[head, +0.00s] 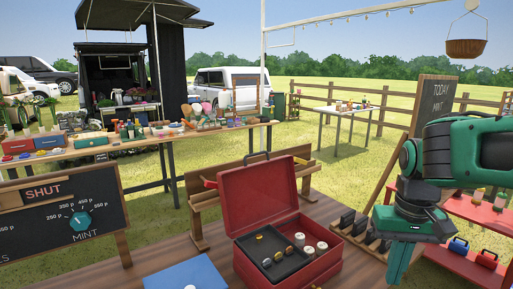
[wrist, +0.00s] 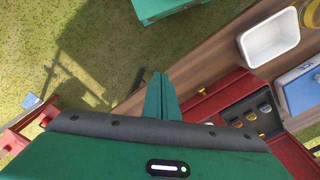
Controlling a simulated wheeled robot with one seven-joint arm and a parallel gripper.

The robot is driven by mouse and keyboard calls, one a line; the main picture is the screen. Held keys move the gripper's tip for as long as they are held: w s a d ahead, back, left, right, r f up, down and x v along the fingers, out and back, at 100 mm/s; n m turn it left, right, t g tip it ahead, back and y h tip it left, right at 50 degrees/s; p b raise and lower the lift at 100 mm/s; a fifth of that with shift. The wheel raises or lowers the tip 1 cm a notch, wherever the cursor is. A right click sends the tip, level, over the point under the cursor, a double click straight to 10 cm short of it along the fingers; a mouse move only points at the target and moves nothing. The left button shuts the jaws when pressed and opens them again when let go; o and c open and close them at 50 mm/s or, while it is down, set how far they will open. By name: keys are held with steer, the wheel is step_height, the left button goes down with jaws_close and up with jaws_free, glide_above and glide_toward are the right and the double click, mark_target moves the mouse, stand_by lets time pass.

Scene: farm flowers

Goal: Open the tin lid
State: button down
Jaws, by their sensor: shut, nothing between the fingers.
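A red tin (head: 300,262) stands on the wooden table. Its red lid (head: 258,197) is raised upright at the back, with a dark handle on its top edge. A black tray (head: 268,252) inside holds several small round pieces, some gold and some pale. The tin also shows at the right of the wrist view (wrist: 287,152). My green gripper (head: 396,275) is to the right of the tin, apart from it, fingers pointing down. In the wrist view the two fingers (wrist: 160,82) are together and empty.
A blue flat box (head: 187,273) lies left of the tin. Dark upright blocks (head: 352,222) stand right of it. A chalkboard (head: 433,103) stands behind my arm. A white tub (wrist: 272,42) shows in the wrist view. A dial board (head: 70,215) is at the left.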

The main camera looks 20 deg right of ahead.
steer(key=w+a+r+n, duration=0.1)
steer(key=w+r, duration=0.4)
steer(key=w, duration=0.3)
steer(key=w+a+r+n+t, duration=0.1)
steer(key=w+r+n, duration=0.1)
steer(key=w+r, duration=0.45)
steer(key=w+a+r+n, duration=0.1)
steer(key=w+a+r, duration=0.15)
steer(key=w, duration=0.75)
steer(key=w+a+r+n+t, duration=0.1)
steer(key=w+a+r+n, duration=0.1)
steer(key=w+a+r, duration=0.4)
steer(key=w+a+r+n+y, duration=0.1)
steer(key=w+a+n, duration=0.15)
steer(key=w, duration=0.55)
steer(key=w+a+r+n+t, duration=0.1)
steer(key=w+a+r, duration=0.35)
steer(key=w, duration=0.25)
step_height(320, 180, down, 10)
steer(key=s, duration=0.1)
steer(key=shift+s+a, duration=0.15)
steer(key=shift+s, duration=0.1)
steer(key=shift+r, duration=0.15)
